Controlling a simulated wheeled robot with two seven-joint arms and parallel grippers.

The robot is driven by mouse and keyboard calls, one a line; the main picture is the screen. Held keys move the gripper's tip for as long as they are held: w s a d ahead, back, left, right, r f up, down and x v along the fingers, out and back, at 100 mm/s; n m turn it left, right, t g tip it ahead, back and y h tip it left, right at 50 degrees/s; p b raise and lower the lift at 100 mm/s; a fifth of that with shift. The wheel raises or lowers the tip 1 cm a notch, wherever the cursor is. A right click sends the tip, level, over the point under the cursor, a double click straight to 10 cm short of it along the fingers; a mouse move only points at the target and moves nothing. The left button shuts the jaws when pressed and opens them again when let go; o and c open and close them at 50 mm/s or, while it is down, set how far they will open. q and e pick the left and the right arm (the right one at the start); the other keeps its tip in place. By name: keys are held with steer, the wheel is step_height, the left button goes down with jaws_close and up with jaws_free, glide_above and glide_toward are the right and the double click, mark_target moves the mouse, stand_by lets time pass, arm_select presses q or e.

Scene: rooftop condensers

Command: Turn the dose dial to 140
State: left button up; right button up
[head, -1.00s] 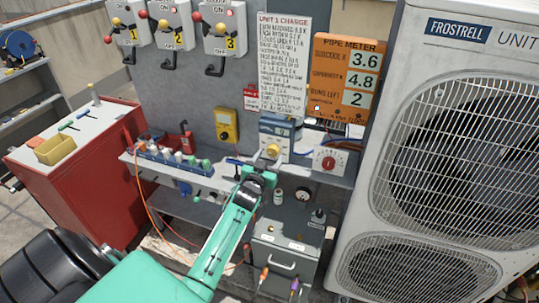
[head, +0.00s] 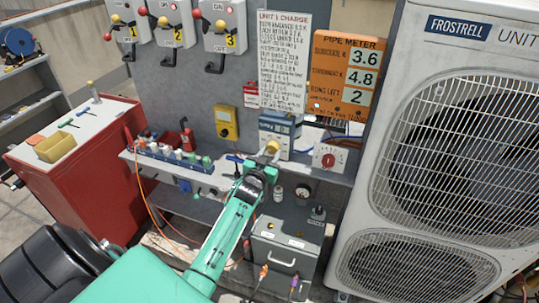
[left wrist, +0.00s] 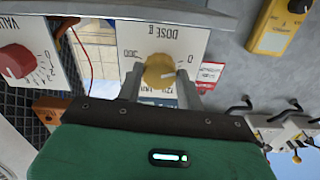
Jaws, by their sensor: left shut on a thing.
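The dose dial is a round yellow knob (head: 272,147) on a white-fronted box (head: 279,128) above the shelf. In the left wrist view, the yellow knob (left wrist: 160,70) sits upside down on a white face (left wrist: 175,42) marked DOSE, with 0 and 300 at its ends. My left gripper (head: 264,163) is at the dial from the front, its fingers (left wrist: 161,84) on both sides of the knob, shut on it. The dial's exact setting cannot be read. My right gripper is not in view.
A white box with a red dial (head: 328,159) stands to the right on the shelf (head: 225,171). A blue tray of bottles (head: 172,156) is at the left. The orange pipe meter (head: 347,80) reads 3.6, 4.8 and 2. The condenser unit (head: 400,100) fills the right side.

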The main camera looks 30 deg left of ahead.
arm_select(q)
steer(key=shift+m, duration=0.3)
steer(key=m, duration=0.2)
steer(key=shift+m, duration=0.4)
steer(key=m, duration=0.2)
steer(key=shift+a+m+b, duration=0.1)
steer(key=shift+m+b, duration=0.3)
steer(key=m, duration=0.4)
steer(key=shift+m+b, duration=0.3)
steer(key=m, duration=0.5)
steer(key=shift+r, duration=0.1)
steer(key=m, duration=0.4)
steer(key=shift+m, duration=0.5)
